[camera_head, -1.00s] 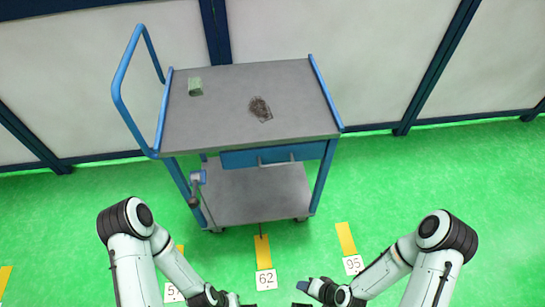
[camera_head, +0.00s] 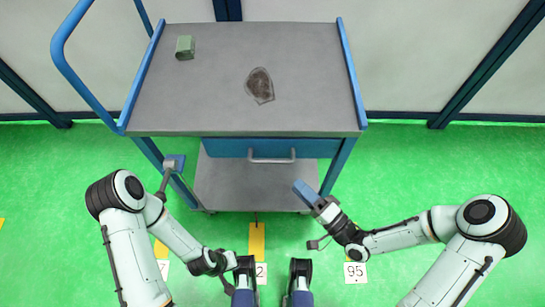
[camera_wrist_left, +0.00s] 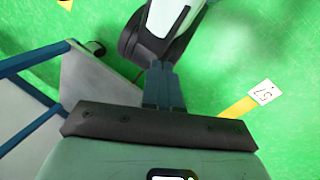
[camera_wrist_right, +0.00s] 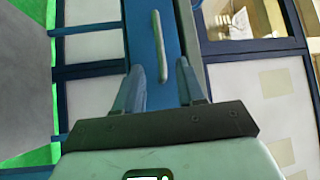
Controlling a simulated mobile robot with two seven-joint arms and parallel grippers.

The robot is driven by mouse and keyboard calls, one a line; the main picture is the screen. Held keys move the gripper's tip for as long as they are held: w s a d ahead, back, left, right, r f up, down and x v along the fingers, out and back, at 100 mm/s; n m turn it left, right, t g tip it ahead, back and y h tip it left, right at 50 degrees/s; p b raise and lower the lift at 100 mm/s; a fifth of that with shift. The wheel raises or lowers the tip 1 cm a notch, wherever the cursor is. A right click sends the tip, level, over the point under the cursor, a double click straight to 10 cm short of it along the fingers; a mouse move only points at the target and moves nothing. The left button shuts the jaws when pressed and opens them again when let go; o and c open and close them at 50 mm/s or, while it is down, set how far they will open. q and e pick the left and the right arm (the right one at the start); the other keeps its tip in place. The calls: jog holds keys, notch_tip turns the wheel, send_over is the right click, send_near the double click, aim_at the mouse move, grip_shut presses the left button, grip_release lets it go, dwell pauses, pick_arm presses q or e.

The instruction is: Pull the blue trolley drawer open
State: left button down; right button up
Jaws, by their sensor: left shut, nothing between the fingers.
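The trolley drawer (camera_head: 225,148) is a blue front under the grey top and looks closed. Its pale bar handle (camera_head: 272,160) is at the middle of the front. My right gripper (camera_head: 302,190) is in front of the drawer, a little right of and below the handle in the head view. In the right wrist view its two blue fingers (camera_wrist_right: 162,88) are apart. The handle (camera_wrist_right: 158,45) shows beyond and between them, and nothing is held. My left gripper (camera_wrist_left: 163,88) has its fingers together and empty over the green floor, away from the drawer.
On the trolley top (camera_head: 200,90) are a small green block (camera_head: 185,47) and a dark flat piece (camera_head: 260,86). A blue push handle (camera_head: 60,50) rises at the left. A grey lower shelf (camera_head: 250,190) is below the drawer. The floor at right is clear.

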aim_at(272, 160)
jog(key=b+x, duration=0.1)
jog(key=x, duration=1)
jog(key=shift+w+a, duration=0.2)
jog(key=shift+a, duration=0.05)
jog(key=shift+c, duration=0.3)
grip_shut()
